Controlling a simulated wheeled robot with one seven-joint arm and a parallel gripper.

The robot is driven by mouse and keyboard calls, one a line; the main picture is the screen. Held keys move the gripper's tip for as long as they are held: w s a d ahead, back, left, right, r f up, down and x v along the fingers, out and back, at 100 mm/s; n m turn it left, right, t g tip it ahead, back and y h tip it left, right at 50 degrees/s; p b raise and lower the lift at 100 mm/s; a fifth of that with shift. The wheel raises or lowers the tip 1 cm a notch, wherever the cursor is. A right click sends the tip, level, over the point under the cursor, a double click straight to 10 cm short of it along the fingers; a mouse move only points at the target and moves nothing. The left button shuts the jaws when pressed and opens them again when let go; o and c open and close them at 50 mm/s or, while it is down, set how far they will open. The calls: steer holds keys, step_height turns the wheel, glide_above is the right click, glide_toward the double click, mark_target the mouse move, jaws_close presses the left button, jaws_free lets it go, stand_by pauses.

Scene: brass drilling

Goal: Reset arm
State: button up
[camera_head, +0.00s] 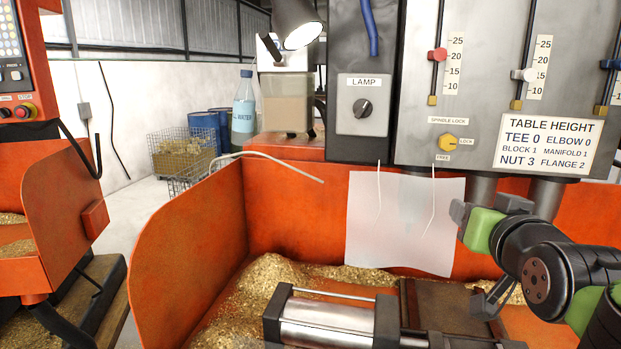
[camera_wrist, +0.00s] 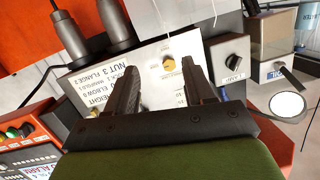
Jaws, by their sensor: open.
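My gripper (camera_wrist: 158,66) is open in the wrist view, with its two dark fingers apart and nothing between them. The orange-yellow spindle lock knob (camera_wrist: 168,63) and the white table height label (camera_wrist: 112,72) show behind the fingers, tilted in that view. In the head view my arm reaches in from the right, and my gripper (camera_head: 484,211) is in front of the machine, below the label and right of the clear sheet. Its fingertips are hard to make out there.
A clear guard sheet (camera_head: 402,222) hangs close to the left of my gripper. Below is a metal vise (camera_head: 330,322) among brass chips (camera_head: 272,275). Orange guard walls (camera_head: 192,232) surround the bed. A lamp (camera_head: 297,24) and a bottle (camera_head: 243,103) are further left.

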steer(key=s+a+f+n+g+y, duration=0.1)
steer(key=s+a+f+g, duration=0.4)
steer(key=s+f, duration=0.6)
steer(key=s+a+f+n+g+y, duration=0.1)
steer(key=s+a+f+g, duration=0.4)
steer(key=s+f, duration=0.5)
step_height(320, 180, down, 2)
steer(key=shift+s+a+f+n+y, duration=0.1)
steer(key=shift+s+a+n+y, duration=0.25)
steer(key=shift+n, duration=0.55)
steer(key=shift+o, duration=0.4)
